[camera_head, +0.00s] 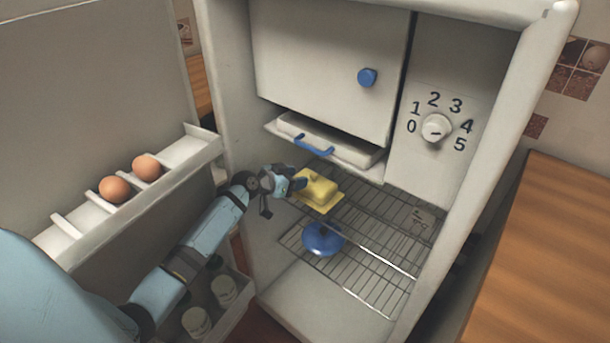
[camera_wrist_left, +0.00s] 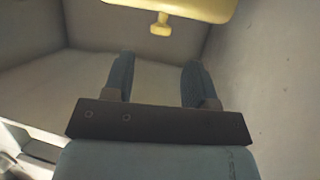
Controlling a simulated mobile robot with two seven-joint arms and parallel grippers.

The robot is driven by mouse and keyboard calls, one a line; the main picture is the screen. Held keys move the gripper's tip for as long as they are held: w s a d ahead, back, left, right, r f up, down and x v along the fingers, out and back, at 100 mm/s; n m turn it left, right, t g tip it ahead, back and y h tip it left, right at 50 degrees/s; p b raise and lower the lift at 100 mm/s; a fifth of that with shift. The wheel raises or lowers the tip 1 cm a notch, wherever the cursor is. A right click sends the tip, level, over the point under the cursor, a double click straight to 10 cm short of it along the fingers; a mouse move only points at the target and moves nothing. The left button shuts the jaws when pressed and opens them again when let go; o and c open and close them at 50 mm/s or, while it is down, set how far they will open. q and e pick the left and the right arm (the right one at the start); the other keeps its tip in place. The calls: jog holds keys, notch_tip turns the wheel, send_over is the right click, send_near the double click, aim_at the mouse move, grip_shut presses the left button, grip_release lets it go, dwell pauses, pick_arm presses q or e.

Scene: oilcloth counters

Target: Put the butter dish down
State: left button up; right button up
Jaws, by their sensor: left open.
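The yellow butter dish (camera_head: 318,190), with a lid on a flat base, appears to rest on the upper wire shelf (camera_head: 385,222) inside the open fridge, at its left end. In the left wrist view, part of the yellow dish (camera_wrist_left: 170,8) and a small yellow knob show at the top edge, beyond the fingertips. My left gripper (camera_head: 290,184) is just left of the dish. Its two fingers (camera_wrist_left: 157,68) are apart with nothing between them. Whether a finger touches the dish is unclear. My right gripper is not in view.
A blue round object (camera_head: 322,239) stands below on the lower rack. A drawer with a blue handle (camera_head: 314,146) is above the dish. The open door (camera_head: 180,160) holds two brown eggs (camera_head: 114,189) and jars (camera_head: 224,290) beside my arm.

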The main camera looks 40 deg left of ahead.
pick_arm(q)
jog(key=s+d+f+g, duration=0.2)
jog(key=s+d+f, duration=0.6)
jog(key=s+d, duration=1.85)
jog(key=s, duration=0.5)
jog(key=shift+d+r, duration=0.15)
jog(key=shift+d, duration=0.05)
